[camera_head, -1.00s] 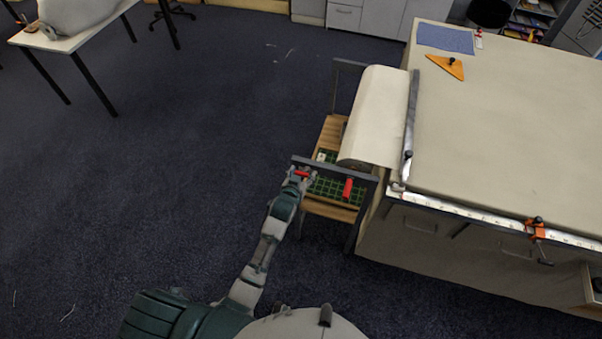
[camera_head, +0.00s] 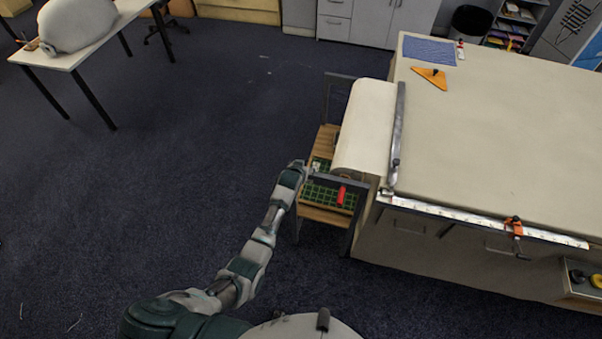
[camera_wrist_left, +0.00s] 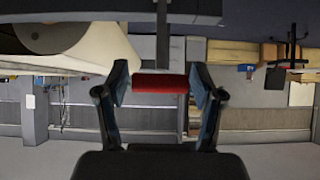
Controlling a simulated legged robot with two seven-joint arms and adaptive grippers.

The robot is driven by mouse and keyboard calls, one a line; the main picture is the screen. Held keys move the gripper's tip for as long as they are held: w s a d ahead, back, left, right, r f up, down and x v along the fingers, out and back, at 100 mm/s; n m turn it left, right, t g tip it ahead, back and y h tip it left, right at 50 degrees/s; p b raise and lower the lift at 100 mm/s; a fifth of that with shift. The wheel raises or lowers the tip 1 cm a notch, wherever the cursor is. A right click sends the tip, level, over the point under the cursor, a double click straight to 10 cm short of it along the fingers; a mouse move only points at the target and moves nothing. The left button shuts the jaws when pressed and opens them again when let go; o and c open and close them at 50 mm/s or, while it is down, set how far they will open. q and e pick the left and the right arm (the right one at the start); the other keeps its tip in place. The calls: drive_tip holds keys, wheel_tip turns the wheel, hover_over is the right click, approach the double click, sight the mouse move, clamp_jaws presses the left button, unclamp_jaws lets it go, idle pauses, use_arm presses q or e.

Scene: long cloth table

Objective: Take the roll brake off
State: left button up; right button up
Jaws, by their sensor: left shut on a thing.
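A dark upright bar runs up from this grip. I take this to be the brake lever. The large cream roll (camera_head: 364,130) lies beside the table's left end. My right gripper is out of view.
The long cloth table (camera_head: 500,150) fills the right, with a metal bar (camera_head: 398,130), a white ruler strip (camera_head: 450,213) and an orange clamp (camera_head: 515,226). A wooden shelf with a green gridded mat (camera_head: 322,192) is under the roll. Floor to the left is free.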

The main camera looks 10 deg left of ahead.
use_arm(q)
drive_tip(key=shift+w+r, duration=0.2)
drive_tip(key=shift+w, duration=0.55)
drive_tip(key=o, duration=1.7)
drive_tip(key=shift+d+f, duration=0.1)
drive_tip(key=v, duration=1.1)
drive_tip(key=shift+s, duration=0.4)
